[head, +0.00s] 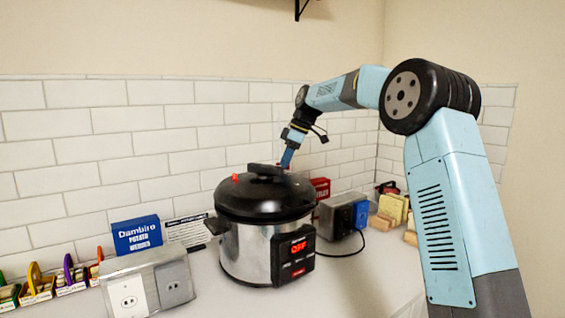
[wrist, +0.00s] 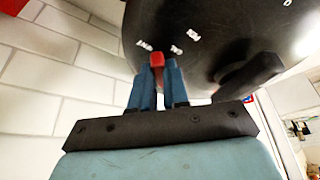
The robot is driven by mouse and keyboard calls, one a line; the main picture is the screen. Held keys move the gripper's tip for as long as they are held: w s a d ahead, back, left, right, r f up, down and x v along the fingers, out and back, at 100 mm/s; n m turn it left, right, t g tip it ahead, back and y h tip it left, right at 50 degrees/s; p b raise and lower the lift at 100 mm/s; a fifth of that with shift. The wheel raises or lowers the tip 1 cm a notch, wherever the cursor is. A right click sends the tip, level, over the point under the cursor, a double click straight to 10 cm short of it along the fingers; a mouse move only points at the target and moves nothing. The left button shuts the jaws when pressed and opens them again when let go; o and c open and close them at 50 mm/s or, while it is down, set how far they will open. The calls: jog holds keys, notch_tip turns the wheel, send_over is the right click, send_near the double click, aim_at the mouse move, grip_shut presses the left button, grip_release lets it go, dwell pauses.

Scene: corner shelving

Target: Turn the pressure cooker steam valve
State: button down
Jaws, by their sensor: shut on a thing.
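The pressure cooker (head: 245,252) stands on the counter with its black lid (head: 255,205) on and its front display lit red with "OFF". In the wrist view the lid's dark surface (wrist: 215,45) fills the top right, with small white markings on it. My gripper (wrist: 158,70) has its two blue fingers shut on the red steam valve (wrist: 157,60) near the lid's edge. In the head view my gripper (head: 286,160) reaches down at the back right of the lid, and its fingertips are partly hidden by the lid handle. Another small red piece (head: 235,178) shows on the lid's left.
A double wall-socket box (head: 150,283) and a blue box (head: 136,235) are left of the cooker. A grey appliance with a cable (head: 343,215) and a red box (head: 321,188) are right of it. The tiled wall (head: 95,130) is close behind.

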jog(key=shift+s+a+f, duration=0.1)
jog(key=shift+a+f, duration=0.05)
dwell(0.4)
jog(key=c, duration=1.2)
grip_release()
jog(key=shift+o, duration=0.4)
jog(key=v, duration=1.4)
jog(key=shift+w, duration=0.2)
